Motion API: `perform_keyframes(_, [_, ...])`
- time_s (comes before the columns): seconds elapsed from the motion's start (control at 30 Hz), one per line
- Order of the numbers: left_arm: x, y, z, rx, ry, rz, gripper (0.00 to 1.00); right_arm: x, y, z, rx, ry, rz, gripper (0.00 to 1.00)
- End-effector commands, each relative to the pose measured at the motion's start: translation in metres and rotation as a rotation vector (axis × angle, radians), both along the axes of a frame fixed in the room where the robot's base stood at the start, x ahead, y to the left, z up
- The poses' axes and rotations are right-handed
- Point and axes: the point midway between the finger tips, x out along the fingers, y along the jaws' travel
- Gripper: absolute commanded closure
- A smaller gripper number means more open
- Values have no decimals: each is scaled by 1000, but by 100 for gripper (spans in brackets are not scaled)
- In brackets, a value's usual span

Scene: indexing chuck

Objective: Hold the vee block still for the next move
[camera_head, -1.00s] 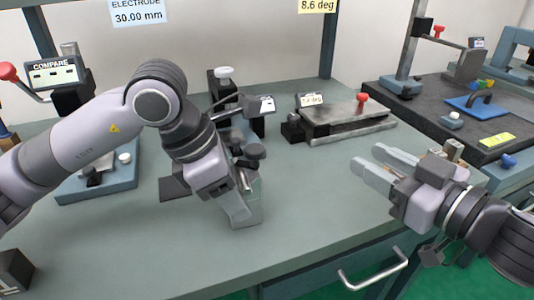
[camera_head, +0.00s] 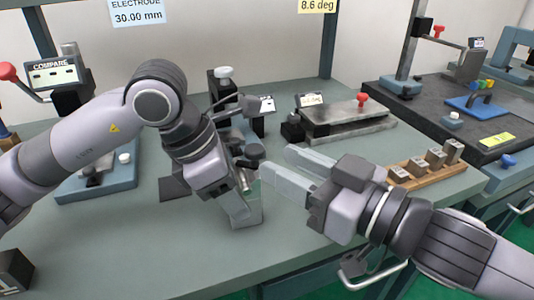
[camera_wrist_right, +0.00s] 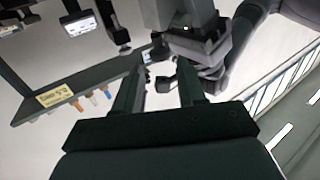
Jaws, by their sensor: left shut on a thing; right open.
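The vee block (camera_head: 249,214) is a grey metal block standing on the bench, with a dark knob (camera_head: 254,152) above it. My left gripper (camera_head: 238,203) is shut on the vee block from the left and above, and partly hides it. My right gripper (camera_head: 276,163) is open and empty. In the head view its fingertips overlap the area just right of the knob; I cannot tell whether they touch anything. In the right wrist view the open fingers (camera_wrist_right: 158,85) point at dark parts whose identity is unclear.
A wooden rack (camera_head: 420,174) with several small blocks lies behind my right gripper. A metal plate fixture (camera_head: 350,123) with a red knob stands at the back. A blue-grey stand (camera_head: 110,181) is at the left.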

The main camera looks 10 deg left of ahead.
Motion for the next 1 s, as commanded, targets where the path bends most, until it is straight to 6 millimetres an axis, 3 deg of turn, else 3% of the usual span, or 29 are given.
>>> perform_keyframes(0.3, [0, 0, 1, -2, -3, -1, 89, 16, 32, 0, -1, 0, 1, 60])
perform_keyframes(0.67, [0, 0, 1, -2, -3, -1, 89, 18, 37, 0, -1, 0, 0, 60])
perform_keyframes(0.7, [0, 0, 1, -2, -3, -1, 89, 18, 37, 0, -1, 0, 0, 63])
perform_keyframes(0.8, [0, 0, 1, -2, -3, -1, 89, 18, 37, 0, -1, 0, 0, 96])
perform_keyframes(0.83, [0, 0, 1, -2, -3, -1, 89, 18, 37, 0, -1, 0, 0, 100])
perform_keyframes(1.0, [0, 0, 1, -2, -2, 0, 89, 18, 37, 0, -2, -1, 3, 100])
